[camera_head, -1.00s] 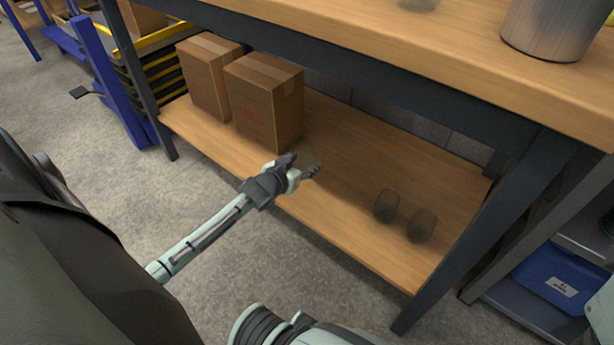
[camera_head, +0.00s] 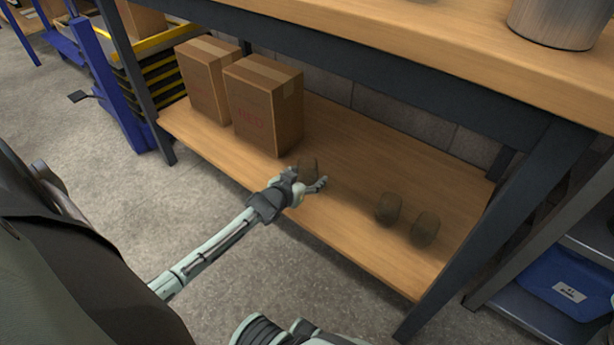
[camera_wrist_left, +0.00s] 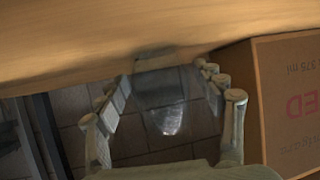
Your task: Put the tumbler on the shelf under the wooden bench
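A dark, see-through tumbler (camera_head: 308,168) stands on the lower shelf (camera_head: 350,150) of the wooden bench (camera_head: 400,40), in front of the cardboard boxes. My left gripper (camera_head: 306,182) is at the shelf's front part, its fingers spread apart. In the left wrist view, which is upside down, the tumbler (camera_wrist_left: 160,100) is between and just beyond the open fingers (camera_wrist_left: 168,95), with its base at the shelf board and a gap to one finger. My right gripper does not show.
Two more dark tumblers stand to the right on the shelf, one (camera_head: 388,208) left of the other (camera_head: 425,229). Two cardboard boxes (camera_head: 262,105) stand at left. A bench leg (camera_head: 480,235) bounds the right. Bare shelf lies behind the tumblers. A metal pot (camera_head: 560,22) stands on top.

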